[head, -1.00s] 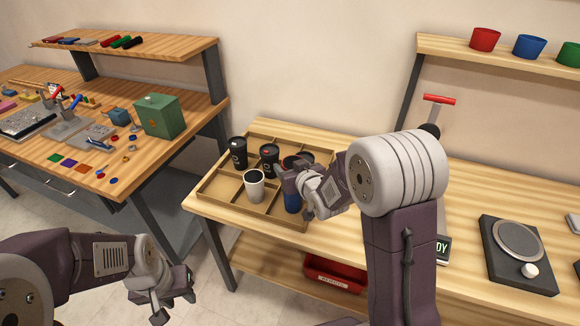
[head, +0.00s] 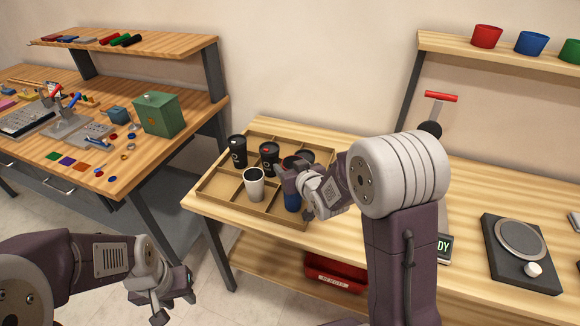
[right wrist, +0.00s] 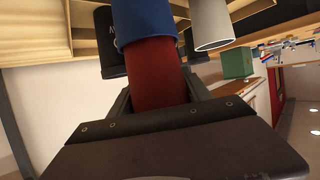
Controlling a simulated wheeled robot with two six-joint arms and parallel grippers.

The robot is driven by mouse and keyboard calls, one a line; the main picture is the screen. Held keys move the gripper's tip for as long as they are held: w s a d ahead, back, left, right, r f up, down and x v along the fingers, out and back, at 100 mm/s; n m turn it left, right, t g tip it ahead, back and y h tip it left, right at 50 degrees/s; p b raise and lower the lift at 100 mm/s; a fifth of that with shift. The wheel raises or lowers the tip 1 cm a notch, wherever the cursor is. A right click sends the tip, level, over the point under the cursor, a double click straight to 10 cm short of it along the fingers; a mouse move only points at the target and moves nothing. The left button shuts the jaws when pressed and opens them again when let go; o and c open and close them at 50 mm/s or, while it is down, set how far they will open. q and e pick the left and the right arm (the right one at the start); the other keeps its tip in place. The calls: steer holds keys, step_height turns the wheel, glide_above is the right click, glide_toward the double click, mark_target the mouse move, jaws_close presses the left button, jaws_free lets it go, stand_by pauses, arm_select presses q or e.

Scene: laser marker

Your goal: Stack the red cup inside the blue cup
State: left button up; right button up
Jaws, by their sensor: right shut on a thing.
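The red cup (right wrist: 157,75) is between the fingers of my right gripper (right wrist: 158,95), which is shut on it. The blue cup (right wrist: 145,22) surrounds the far end of the red cup in the right wrist view, so the red cup is at least partly inside it. How deep it sits is hidden. In the head view the blue cup (head: 292,202) stands in the divided tray, below my right gripper (head: 286,178). There the red cup is largely hidden by the gripper. My left gripper (head: 172,298) hangs low at the left, away from the cups; its finger opening is unclear.
The wooden tray (head: 206,187) also holds a white cup (head: 254,190) and dark cups (head: 237,155), close beside the blue cup. A scale (head: 518,245) stands on the right.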

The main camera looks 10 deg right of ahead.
steer(key=shift+f+b, duration=1.25)
steer(key=shift+f, duration=0.1)
steer(key=o, duration=1.3)
steer(key=shift+r+p, duration=3.35)
steer(key=shift+r, duration=0.8)
steer(key=shift+f, duration=0.1)
